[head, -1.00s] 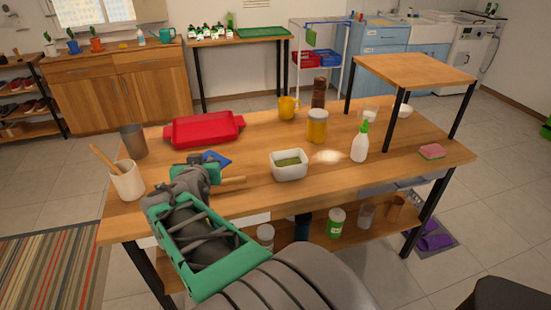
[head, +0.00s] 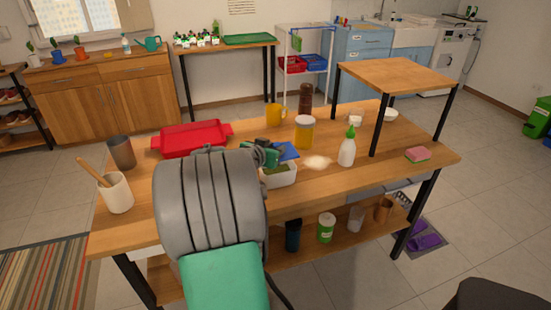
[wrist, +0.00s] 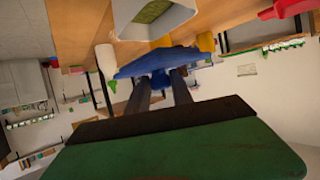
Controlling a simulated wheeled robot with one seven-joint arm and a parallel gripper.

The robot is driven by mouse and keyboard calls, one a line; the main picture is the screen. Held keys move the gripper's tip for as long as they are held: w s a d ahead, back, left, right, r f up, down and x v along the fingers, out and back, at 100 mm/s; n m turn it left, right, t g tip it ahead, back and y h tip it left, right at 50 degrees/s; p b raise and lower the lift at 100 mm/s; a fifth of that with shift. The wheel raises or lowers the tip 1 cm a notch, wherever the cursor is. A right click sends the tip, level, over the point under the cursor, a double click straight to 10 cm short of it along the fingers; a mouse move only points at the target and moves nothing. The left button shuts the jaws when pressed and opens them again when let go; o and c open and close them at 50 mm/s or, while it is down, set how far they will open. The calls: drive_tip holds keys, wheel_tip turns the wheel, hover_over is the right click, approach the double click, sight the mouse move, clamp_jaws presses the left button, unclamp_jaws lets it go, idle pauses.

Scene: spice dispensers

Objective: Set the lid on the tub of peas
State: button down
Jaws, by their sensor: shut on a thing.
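The tub of peas (head: 281,180) is a white open box on the table with green contents. My arm hides its left part in the head view. It also shows at the top of the wrist view (wrist: 180,22). My gripper (head: 262,156) is shut on a flat blue lid (head: 288,150), which shows better in the wrist view (wrist: 185,60). The fingers (wrist: 160,82) pinch a small part at its middle. In the head view the lid appears over the tub's back edge, tilted. I cannot tell the exact gap between them.
A red tray (head: 190,140) is behind my arm. A utensil crock (head: 116,193) stands left. The table's right front is mostly clear.

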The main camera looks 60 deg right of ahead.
drive_tip(key=shift+w+d+f, duration=0.25)
drive_tip(key=shift+d+f, duration=0.5)
drive_tip(key=shift+f, duration=0.2)
wheel_tip(320, 180, down, 3)
drive_tip(key=shift+w+d+f, duration=0.1)
drive_tip(key=shift+d+f, duration=0.05)
drive_tip(key=shift+f, duration=0.05)
drive_tip(key=shift+f, duration=0.1)
drive_tip(key=shift+f+b, duration=0.3)
drive_tip(key=shift+b, duration=0.1)
drive_tip(key=c, duration=1.1)
unclamp_jaws()
drive_tip(key=shift+r, duration=0.1)
